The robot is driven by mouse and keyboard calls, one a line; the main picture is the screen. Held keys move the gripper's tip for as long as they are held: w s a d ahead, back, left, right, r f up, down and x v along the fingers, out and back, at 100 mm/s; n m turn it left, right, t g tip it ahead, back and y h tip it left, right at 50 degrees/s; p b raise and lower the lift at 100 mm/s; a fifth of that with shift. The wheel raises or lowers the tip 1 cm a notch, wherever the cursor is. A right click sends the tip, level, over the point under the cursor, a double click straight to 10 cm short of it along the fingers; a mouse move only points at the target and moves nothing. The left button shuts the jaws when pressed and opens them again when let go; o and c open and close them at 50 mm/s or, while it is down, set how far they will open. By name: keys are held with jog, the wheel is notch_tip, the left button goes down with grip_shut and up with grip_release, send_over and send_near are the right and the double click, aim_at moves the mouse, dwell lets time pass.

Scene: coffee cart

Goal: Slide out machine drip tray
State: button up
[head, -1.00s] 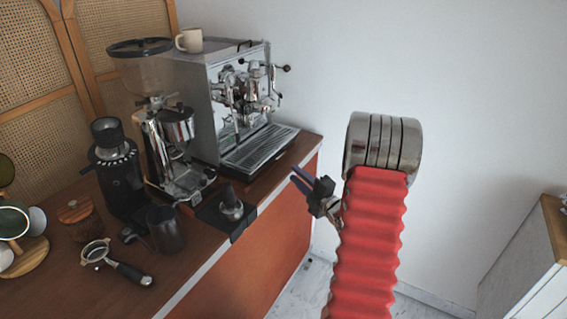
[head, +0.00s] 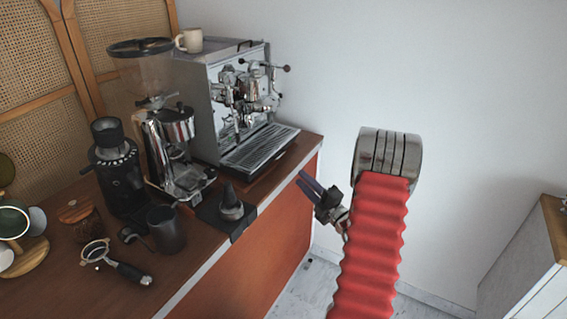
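The espresso machine (head: 200,95) is a shiny steel box at the back right of the wooden counter. Its drip tray (head: 258,150), with a dark slatted grate, sits in the base at the front of the machine. My gripper (head: 304,181) is to the right of and below the tray in the picture, just off the counter's front edge. Its dark fingers point up and left towards the machine and look slightly apart, with nothing between them. It is apart from the tray. My red-sleeved arm is at the right.
A grinder (head: 168,150) stands left of the machine. A tamper (head: 231,204) sits on a black mat (head: 212,214) at the counter edge. A dark pitcher (head: 166,230) and a portafilter (head: 118,262) are further left. A cup (head: 189,40) stands on the machine. The floor right of the counter is clear.

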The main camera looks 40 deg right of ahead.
send_near(276, 154)
jog(key=w, duration=0.2)
jog(key=w+r, duration=0.1)
jog(key=w, duration=0.2)
jog(key=shift+d+r, duration=0.1)
jog(key=shift+c, duration=0.2)
jog(key=shift+s, duration=0.1)
grip_shut()
dwell(1.2)
